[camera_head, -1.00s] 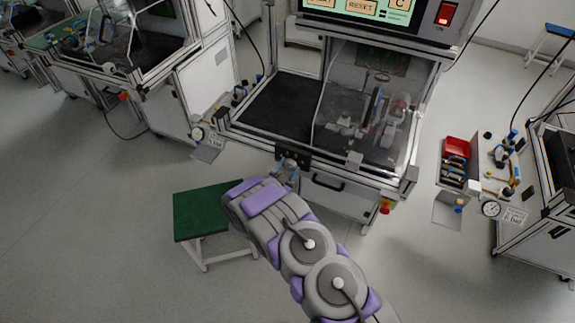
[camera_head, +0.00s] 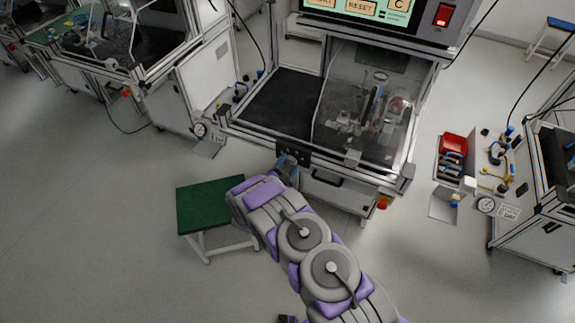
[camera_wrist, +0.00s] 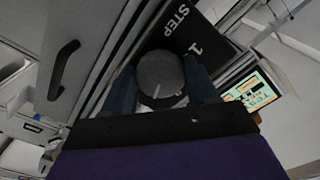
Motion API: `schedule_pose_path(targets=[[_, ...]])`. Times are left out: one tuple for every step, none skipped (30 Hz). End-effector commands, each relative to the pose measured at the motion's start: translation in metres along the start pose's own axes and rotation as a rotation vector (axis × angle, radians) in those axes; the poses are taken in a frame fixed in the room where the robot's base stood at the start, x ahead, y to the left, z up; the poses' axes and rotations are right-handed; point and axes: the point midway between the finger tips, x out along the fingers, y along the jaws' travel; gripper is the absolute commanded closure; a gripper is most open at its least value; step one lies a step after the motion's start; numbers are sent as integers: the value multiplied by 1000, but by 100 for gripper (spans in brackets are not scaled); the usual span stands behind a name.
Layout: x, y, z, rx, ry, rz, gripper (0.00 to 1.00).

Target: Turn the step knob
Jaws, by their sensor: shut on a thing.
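The step knob (camera_wrist: 160,76) is a round dark knob with a pale line on its face, in the middle of the wrist view. It sits on a black panel (camera_wrist: 186,22) marked "STEP" and "1". My gripper (camera_wrist: 163,90) has a bluish finger on each side of the knob and is shut on it. In the head view my gripper (camera_head: 286,166) is at the small black panel (camera_head: 293,153) on the front edge of the test bench (camera_head: 250,134). There the gripper and arm hide the knob.
A green-topped stool (camera_head: 205,203) stands left of my arm. A drawer handle (camera_head: 326,183) and a red button (camera_head: 382,203) are on the bench front, right of my gripper. Other benches stand at left and right. The floor at lower left is clear.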

Motion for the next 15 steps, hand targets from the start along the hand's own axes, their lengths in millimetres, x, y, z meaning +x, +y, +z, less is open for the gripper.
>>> schedule_pose_path(targets=[[-2, 1, 2, -2, -6, 1, 72], [-2, 1, 2, -2, -6, 1, 72], [-2, 1, 2, -3, -6, 1, 72], [-2, 1, 2, -3, -6, 1, 72], [-2, 1, 2, -3, -6, 1, 39], [-2, 1, 2, -3, -6, 1, 35], [-2, 1, 2, -2, -5, 1, 32], [-1, 1, 2, -2, -5, 1, 29], [-1, 1, 1, -2, -4, 1, 25], [-1, 1, 1, -2, -4, 1, 23], [-1, 1, 1, -2, -4, 1, 20], [-1, 1, 1, -1, -3, 1, 16], [-1, 1, 0, -1, -3, 1, 16], [0, 1, 0, -1, -3, 1, 16], [0, 1, 0, -1, -3, 1, 16]])
